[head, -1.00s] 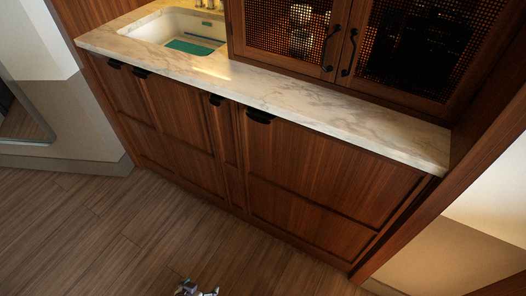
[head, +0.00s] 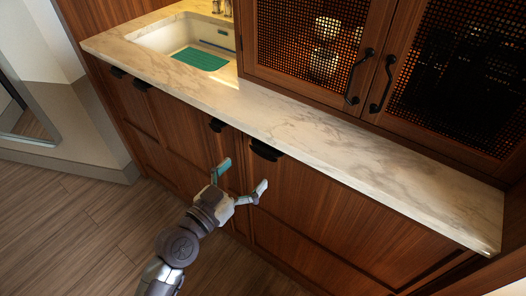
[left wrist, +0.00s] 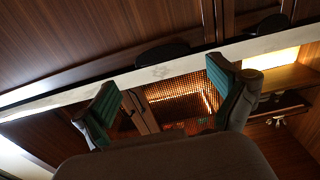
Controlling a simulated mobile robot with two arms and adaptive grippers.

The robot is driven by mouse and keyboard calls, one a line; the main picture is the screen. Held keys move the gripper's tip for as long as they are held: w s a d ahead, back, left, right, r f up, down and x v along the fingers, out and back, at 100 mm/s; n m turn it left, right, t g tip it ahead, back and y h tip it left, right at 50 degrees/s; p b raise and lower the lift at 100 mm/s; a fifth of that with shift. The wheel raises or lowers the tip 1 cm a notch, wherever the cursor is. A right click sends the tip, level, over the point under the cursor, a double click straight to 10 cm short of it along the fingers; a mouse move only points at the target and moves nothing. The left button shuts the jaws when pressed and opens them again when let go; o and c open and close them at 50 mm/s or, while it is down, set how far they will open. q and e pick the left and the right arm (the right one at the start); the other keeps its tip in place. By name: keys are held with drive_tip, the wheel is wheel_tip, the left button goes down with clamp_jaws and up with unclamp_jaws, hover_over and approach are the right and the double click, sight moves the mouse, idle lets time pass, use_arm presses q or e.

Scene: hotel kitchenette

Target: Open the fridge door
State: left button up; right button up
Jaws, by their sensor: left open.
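No door is marked as the fridge; the fronts under the counter are all wood panels. The wide right-hand panel (head: 330,215) is shut and has a black cup handle (head: 265,150) at its top left. My left gripper (head: 241,178) is open and empty, in front of the panels just below these two handles, with no contact visible. In the left wrist view its spread fingers (left wrist: 163,80) show near a dark handle (left wrist: 162,55). My right gripper is out of view.
A marble counter (head: 300,140) overhangs the panels, with a sink (head: 185,40) at its left. Above it stand mesh-front cabinet doors (head: 325,45) with black handles. Wood floor (head: 70,220) at the lower left is clear.

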sight(262, 155)
use_arm(q)
drive_tip(key=x, duration=0.6)
drive_tip(key=shift+w, duration=0.2)
drive_tip(key=shift+w+d, duration=0.45)
drive_tip(key=shift+w, duration=0.1)
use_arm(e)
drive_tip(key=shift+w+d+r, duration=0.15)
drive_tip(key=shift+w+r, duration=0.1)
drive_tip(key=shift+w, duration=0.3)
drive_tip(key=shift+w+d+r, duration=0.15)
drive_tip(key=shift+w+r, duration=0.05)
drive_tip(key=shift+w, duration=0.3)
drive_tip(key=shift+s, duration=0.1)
use_arm(q)
drive_tip(key=shift+f, duration=0.1)
drive_tip(key=shift+c, duration=0.5)
drive_tip(key=c, duration=1.3)
drive_tip(key=shift+p, duration=0.3)
drive_tip(key=shift+c, duration=0.3)
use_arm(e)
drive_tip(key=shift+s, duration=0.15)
